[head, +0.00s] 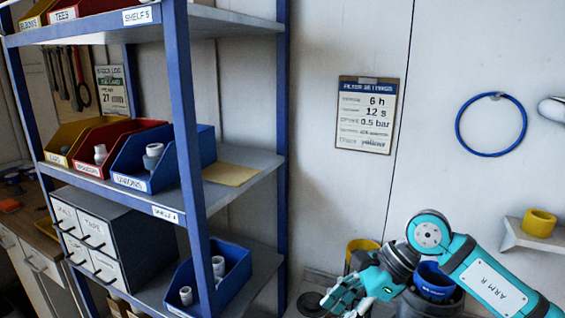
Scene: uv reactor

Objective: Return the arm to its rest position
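My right arm (490,283), teal with a white label reading "ARM R", comes in from the lower right of the head view. It is bent at a round joint and reaches left and down. My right gripper (345,297) is at the bottom edge, to the right of the shelf rack and in front of the wall. Its teal fingers are small and partly cut off by the frame, so I cannot tell if they are open or shut. No held thing shows. My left gripper is out of view.
A blue shelf rack (183,110) with bins and drawers fills the left. Behind the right arm are a yellow container (362,246) and a blue one (434,282). A yellow ring (538,222) sits on a wall ledge at right. The wall between holds a settings sheet (366,116).

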